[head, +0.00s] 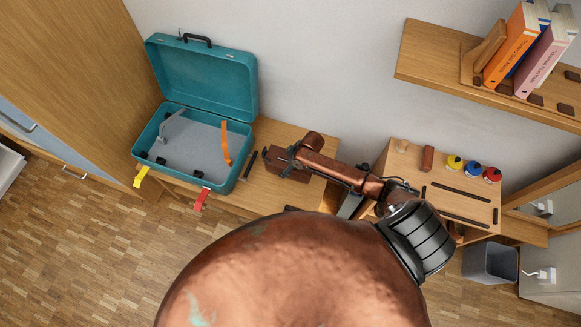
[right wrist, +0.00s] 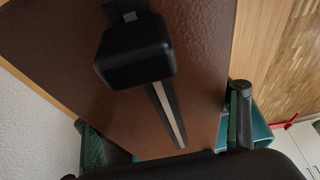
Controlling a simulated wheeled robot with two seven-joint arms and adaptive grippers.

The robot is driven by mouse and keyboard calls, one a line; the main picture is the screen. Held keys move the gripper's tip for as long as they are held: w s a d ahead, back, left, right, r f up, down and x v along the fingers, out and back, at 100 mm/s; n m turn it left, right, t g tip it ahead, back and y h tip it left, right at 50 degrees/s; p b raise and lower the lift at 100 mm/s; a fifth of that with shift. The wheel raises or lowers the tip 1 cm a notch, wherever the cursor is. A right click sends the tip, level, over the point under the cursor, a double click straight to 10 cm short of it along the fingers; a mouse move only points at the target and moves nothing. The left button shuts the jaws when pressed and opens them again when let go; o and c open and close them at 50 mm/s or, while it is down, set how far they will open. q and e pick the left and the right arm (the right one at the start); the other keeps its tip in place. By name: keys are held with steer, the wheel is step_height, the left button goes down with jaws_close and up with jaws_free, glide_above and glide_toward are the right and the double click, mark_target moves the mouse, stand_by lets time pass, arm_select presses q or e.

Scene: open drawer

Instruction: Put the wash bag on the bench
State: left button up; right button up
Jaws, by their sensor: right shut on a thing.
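The wash bag (head: 287,163) is a brown box-shaped bag over or on the wooden bench (head: 262,192), just right of the teal suitcase. My right gripper (head: 277,160) is shut on it, with the arm reaching in from the right. In the right wrist view the brown wash bag (right wrist: 55,60) fills the middle, with a finger of the right gripper (right wrist: 165,128) at each side. I cannot tell whether its underside touches the bench. My left gripper is not in view.
The open teal suitcase (head: 243,170) stands on the bench's left part, its lid raised. A shelf (head: 430,70) with books is upper right. A small cabinet (head: 405,158) with several paint jars stands right, a grey bin (head: 490,262) below it. A black strip (head: 248,165) lies by the suitcase.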

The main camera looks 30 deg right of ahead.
steer(key=shift+w+d+f, duration=0.2)
steer(key=shift+d+f, duration=0.3)
steer(key=shift+f, duration=0.05)
steer(key=shift+w+d+f, duration=0.15)
steer(key=shift+d+f, duration=0.3)
steer(key=shift+f, duration=0.1)
steer(key=shift+w+d+f+b, duration=0.15)
steer(key=shift+f+b, duration=0.3)
steer(key=shift+f, duration=0.5)
steer(key=shift+s+d+f+b, duration=0.15)
steer(key=shift+f+b, duration=0.25)
steer(key=shift+f, duration=0.5)
steer(key=shift+w+f, duration=0.1)
steer(key=o, duration=1.5)
steer(key=shift+f, duration=0.1)
steer(key=shift+c, duration=0.2)
steer(key=shift+d+r, duration=0.15)
steer(key=shift+r, duration=0.4)
steer(key=p+v, duration=0.3)
steer(key=v, duration=0.8)
steer(key=shift+s+d, duration=0.1)
steer(key=shift+s, duration=0.1)
